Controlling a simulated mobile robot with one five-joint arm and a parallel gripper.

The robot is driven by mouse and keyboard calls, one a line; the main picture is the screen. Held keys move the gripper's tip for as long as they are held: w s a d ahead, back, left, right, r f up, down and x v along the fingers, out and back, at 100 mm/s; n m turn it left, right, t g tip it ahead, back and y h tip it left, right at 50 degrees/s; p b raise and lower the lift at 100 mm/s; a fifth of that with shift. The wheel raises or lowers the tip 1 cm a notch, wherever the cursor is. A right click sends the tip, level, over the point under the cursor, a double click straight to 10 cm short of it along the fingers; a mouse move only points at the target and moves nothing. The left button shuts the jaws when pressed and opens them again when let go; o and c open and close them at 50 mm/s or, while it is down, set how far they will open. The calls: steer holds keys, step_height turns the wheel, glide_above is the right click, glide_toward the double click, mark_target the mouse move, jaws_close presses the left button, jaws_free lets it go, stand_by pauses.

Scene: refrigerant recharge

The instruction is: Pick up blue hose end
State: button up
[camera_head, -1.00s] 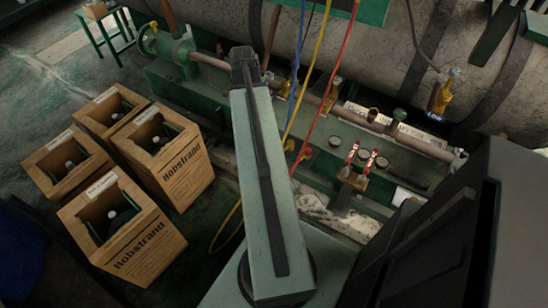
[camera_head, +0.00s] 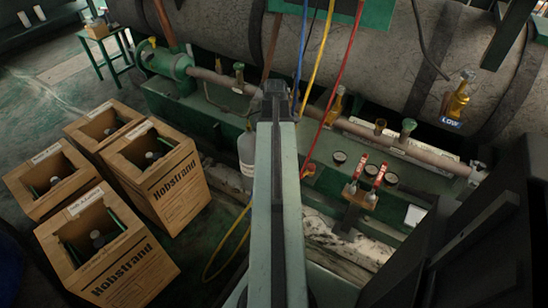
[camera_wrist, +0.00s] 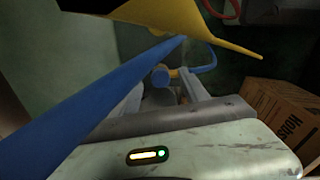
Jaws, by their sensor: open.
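The blue hose (camera_head: 302,50) hangs down in the head view and passes behind the end of my arm, where its lower part is hidden. In the wrist view the blue hose (camera_wrist: 95,98) crosses close to the camera from lower left to upper middle. A round blue hose end (camera_wrist: 160,76) with a yellow fitting shows just beyond my gripper (camera_wrist: 163,95), roughly in line with the gap between its fingers. My gripper is open, and nothing is clearly gripped. In the head view my arm hides the fingers.
A yellow hose (camera_head: 320,55) and a red hose (camera_head: 345,70) hang to the right of the blue one. Several Hobstrand boxes (camera_head: 165,185) stand at the left. A white bottle (camera_head: 246,152) is beside my arm.

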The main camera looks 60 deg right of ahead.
step_height(320, 180, down, 4)
steer(key=shift+r+b, duration=0.25)
steer(key=shift+b, duration=0.85)
steer(key=shift+r, duration=0.2)
steer(key=shift+c, duration=0.3)
jaws_close()
steer(key=shift+r+p, duration=0.1)
steer(key=shift+p, duration=0.2)
